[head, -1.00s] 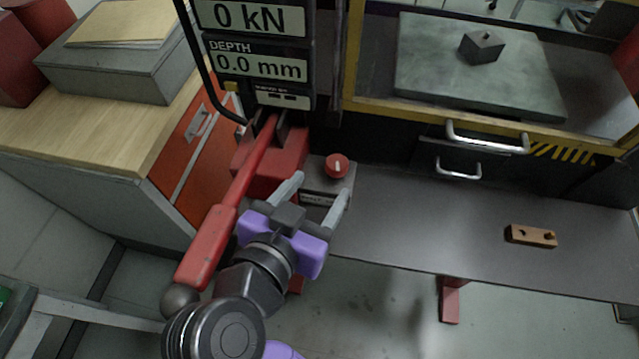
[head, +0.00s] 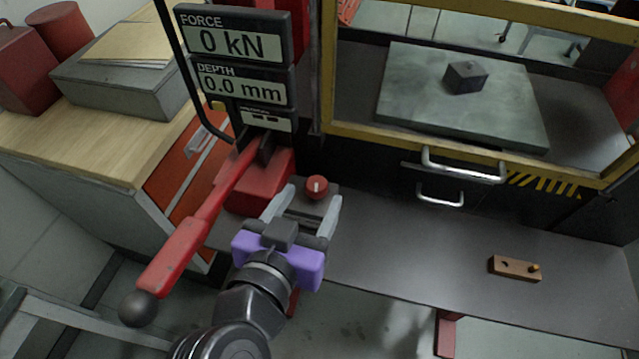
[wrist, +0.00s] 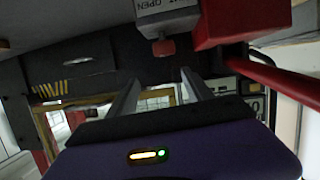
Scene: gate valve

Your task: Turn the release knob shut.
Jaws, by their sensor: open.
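The release knob (head: 317,187) is a small round red knob with a pale mark on its top. It sits on a grey block beside the red pump body, and also shows in the wrist view (wrist: 164,47) beyond the fingers. The grey block (wrist: 165,17) carries lettering that reads OPEN in the wrist view. My gripper (head: 309,198), purple with grey fingers, is open and empty. In the head view its fingertips lie on either side of the knob, the right one closer to it. In the wrist view the knob appears apart from both fingers.
A long red lever (head: 183,235) with a black ball end stands just left of my gripper. The force and depth display (head: 240,60) reads 0 kN and 0.0 mm. A wooden block (head: 515,268) lies on the grey bench (head: 420,250), which is otherwise largely clear.

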